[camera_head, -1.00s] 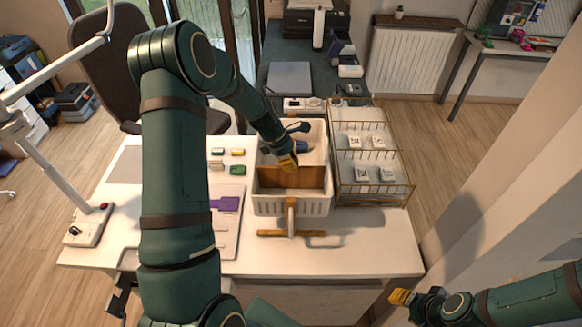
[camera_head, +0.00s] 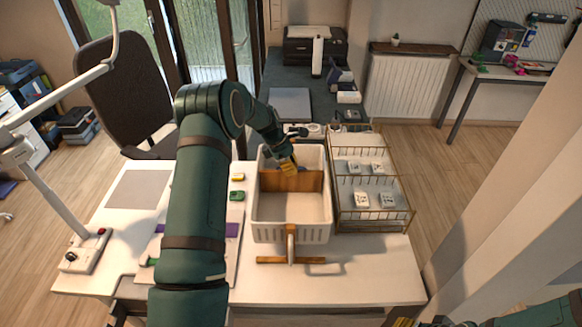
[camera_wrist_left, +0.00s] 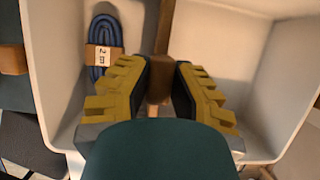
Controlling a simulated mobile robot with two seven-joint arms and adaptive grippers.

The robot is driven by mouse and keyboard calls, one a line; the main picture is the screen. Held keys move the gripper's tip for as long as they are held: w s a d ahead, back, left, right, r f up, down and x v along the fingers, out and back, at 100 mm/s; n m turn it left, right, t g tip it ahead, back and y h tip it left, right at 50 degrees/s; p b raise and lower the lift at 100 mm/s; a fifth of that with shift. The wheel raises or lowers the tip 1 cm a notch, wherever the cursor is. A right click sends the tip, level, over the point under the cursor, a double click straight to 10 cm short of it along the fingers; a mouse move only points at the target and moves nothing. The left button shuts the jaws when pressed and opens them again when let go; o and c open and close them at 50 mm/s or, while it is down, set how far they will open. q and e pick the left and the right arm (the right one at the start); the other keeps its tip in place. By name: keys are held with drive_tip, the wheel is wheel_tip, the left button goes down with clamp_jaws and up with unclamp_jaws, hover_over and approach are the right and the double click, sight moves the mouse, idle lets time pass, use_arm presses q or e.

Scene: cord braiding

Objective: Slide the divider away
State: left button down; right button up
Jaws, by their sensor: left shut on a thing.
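The wooden divider (camera_head: 291,182) stands upright across the white bin (camera_head: 291,232), nearer its far end. My left gripper (camera_head: 289,167) is shut on the divider's top edge. In the left wrist view its yellow fingers (camera_wrist_left: 160,85) sit on both sides of the wooden divider (camera_wrist_left: 165,30). A blue cord coil (camera_wrist_left: 103,45) with a tan band marked "2 m" lies in the compartment on the left of that view. The other compartment looks empty. My right gripper (camera_head: 404,322) is barely visible at the bottom edge, and its jaws are cut off.
A wire rack (camera_head: 372,226) with white labelled packs stands right beside the bin. Small yellow and green items (camera_head: 237,196) lie left of the bin. The front right tabletop is clear.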

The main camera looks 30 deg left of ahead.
use_arm(q)
drive_tip(key=c, duration=0.8)
unclamp_jaws()
drive_tip(key=shift+f, duration=0.1)
drive_tip(key=v, duration=1.2)
drive_tip(key=shift+d, duration=0.15)
